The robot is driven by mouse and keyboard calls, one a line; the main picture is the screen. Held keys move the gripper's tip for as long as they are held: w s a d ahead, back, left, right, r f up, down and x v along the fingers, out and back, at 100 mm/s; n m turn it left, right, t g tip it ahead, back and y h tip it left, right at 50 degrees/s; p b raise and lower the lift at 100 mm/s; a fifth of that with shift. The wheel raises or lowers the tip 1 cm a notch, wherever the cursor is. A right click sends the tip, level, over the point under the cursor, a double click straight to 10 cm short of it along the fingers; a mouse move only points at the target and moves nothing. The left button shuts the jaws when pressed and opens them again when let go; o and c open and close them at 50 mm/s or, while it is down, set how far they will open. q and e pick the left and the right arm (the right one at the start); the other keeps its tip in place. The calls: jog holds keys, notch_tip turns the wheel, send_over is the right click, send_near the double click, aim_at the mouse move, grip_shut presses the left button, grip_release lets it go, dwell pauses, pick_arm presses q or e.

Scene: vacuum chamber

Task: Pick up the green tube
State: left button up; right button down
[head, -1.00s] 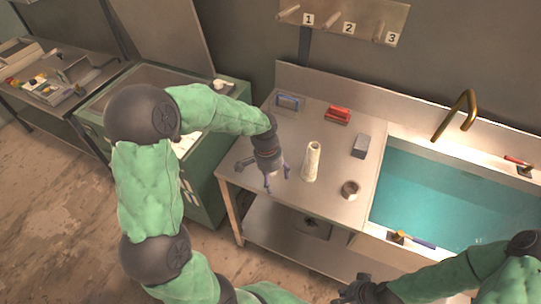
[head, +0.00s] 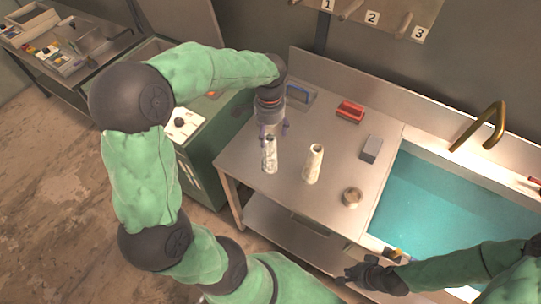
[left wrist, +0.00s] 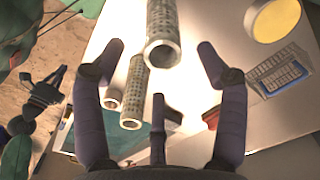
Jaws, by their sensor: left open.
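No tube looks clearly green. A pale grey, patterned tube (head: 269,156) stands upright on the metal table, with a cream tube (head: 313,164) to its right. My left gripper (head: 273,130) is open and empty at the top of the grey tube, which partly overlaps its fingers in the head view. In the left wrist view my left gripper (left wrist: 160,65) has its fingers spread, with a printed tube (left wrist: 163,35) and another printed tube (left wrist: 134,92) showing in the gap. I cannot tell whether they touch. My right gripper (head: 372,274) is low at the sink's front; its jaws are unclear.
On the table are a blue-framed item (head: 300,95), a red block (head: 349,111), a grey block (head: 371,148) and a tan ring (head: 352,197). A water-filled sink (head: 450,205) with a brass tap (head: 487,127) is on the right. A green cabinet (head: 212,145) stands left.

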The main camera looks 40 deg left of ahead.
aim_at(269, 143)
pick_arm(q)
jog(key=shift+w+a+f+b, duration=0.1)
jog(key=shift+f+b, duration=0.2)
jog(key=shift+f, duration=1.4)
jog(key=shift+a+f+b, duration=0.1)
jog(key=shift+f+b, duration=0.15)
jog(key=shift+f, duration=1.4)
jog(key=c, duration=1.4)
